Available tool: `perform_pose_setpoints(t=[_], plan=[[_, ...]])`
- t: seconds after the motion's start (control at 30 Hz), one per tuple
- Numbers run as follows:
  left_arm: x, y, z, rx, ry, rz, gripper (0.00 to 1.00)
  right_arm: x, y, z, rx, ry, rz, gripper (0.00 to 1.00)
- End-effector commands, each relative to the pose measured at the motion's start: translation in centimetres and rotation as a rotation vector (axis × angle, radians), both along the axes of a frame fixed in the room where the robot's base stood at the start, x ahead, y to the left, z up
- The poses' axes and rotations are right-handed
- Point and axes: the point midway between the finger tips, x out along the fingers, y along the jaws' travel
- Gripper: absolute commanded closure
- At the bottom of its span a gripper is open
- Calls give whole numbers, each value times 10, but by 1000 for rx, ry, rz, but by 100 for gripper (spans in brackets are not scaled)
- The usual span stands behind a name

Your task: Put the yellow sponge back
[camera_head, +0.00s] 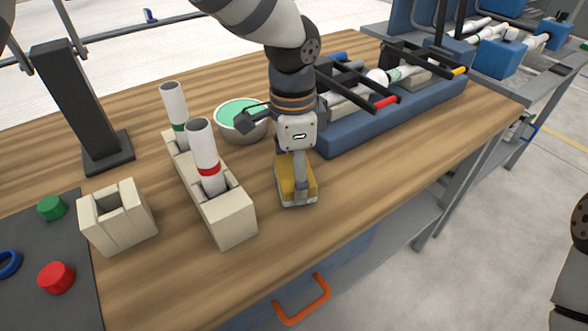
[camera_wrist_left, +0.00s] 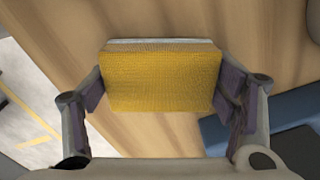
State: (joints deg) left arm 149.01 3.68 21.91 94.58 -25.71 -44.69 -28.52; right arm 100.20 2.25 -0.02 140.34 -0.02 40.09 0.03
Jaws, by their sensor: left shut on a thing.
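The yellow sponge (camera_head: 286,182) has a pale layer along one side and is at my left gripper, over the wooden table right of the pipe holder. My left gripper (camera_head: 297,186) points down and is shut on the sponge. In the left wrist view the sponge (camera_wrist_left: 160,80) sits between the two fingers of my left gripper (camera_wrist_left: 162,98). I cannot tell whether the sponge touches the table. My right gripper is not seen; only a dark part of an arm shows at the right edge of the head view.
A beige holder (camera_head: 230,218) with two upright white pipes stands left of the sponge. An empty beige block (camera_head: 116,219) is further left. A green-filled bowl (camera_head: 240,121) stands behind. A blue tray (camera_head: 345,133) with pipes and clamps is behind right. The table's front edge is close.

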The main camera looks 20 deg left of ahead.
Motion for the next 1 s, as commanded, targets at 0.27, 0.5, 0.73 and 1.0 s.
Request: perform_pose_setpoints(t=[0.27, 0.5, 0.73, 1.0], plan=[[0, 0, -3, 0, 0, 0, 1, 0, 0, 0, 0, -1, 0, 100], [0, 0, -3, 0, 0, 0, 1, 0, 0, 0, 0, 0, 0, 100], [1, 0, 36, -1, -9, 0, 1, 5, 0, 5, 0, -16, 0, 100], [0, 1, 104, 0, -4, 1, 1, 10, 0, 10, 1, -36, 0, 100]])
